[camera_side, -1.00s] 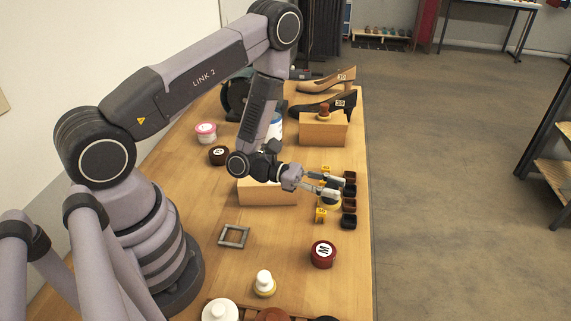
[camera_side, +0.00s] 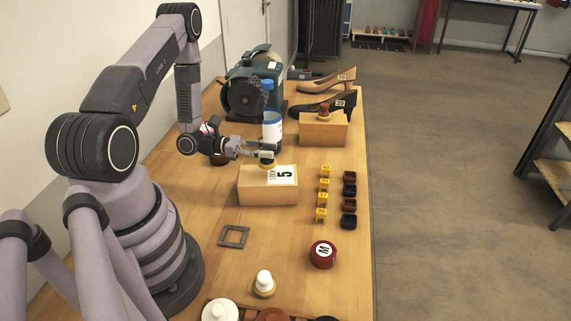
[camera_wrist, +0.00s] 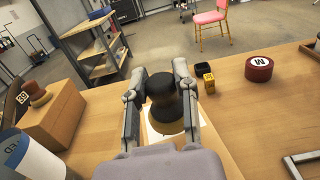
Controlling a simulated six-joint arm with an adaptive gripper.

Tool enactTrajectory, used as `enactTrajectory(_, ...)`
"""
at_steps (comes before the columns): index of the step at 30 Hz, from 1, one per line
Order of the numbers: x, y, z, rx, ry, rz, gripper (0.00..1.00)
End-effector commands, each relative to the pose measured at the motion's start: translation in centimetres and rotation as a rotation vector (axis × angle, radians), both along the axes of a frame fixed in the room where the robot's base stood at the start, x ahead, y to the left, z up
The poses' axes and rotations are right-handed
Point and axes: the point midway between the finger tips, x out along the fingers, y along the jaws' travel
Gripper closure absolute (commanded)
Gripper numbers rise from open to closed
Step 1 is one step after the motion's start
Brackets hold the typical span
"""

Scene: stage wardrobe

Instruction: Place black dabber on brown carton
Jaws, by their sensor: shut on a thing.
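The black dabber (camera_wrist: 162,92) is upright between the two fingers of my gripper (camera_wrist: 160,80) in the wrist view. In the side view its pale yellow base (camera_side: 267,164) shows below my gripper (camera_side: 267,154), and the fingers hide most of its dark body. It is at the back part of the top of the near carton (camera_side: 265,193), a light brown box with a white label marked 5. I cannot tell whether the base touches the carton top. In the wrist view the white label shows around the dabber base.
A second carton (camera_side: 323,135) with a brown dabber (camera_side: 324,115) on top stands behind. A white and blue bottle (camera_side: 272,130) is close behind my gripper. Yellow number tags (camera_side: 322,199) and dark pots (camera_side: 349,205) stand in rows at right. A dark red tin (camera_side: 323,254) is nearer.

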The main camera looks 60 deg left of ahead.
Motion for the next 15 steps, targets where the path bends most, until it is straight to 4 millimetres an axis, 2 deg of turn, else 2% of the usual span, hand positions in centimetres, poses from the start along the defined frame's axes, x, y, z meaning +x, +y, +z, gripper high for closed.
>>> enactTrajectory(3,0.0,0.0,-1.9,-0.002,0.002,0.000,0.98)
enactTrajectory(6,0.0,0.0,-2.8,-0.001,0.001,0.000,0.98)
enactTrajectory(15,0.0,0.0,-3.0,0.001,0.001,0.000,0.98)
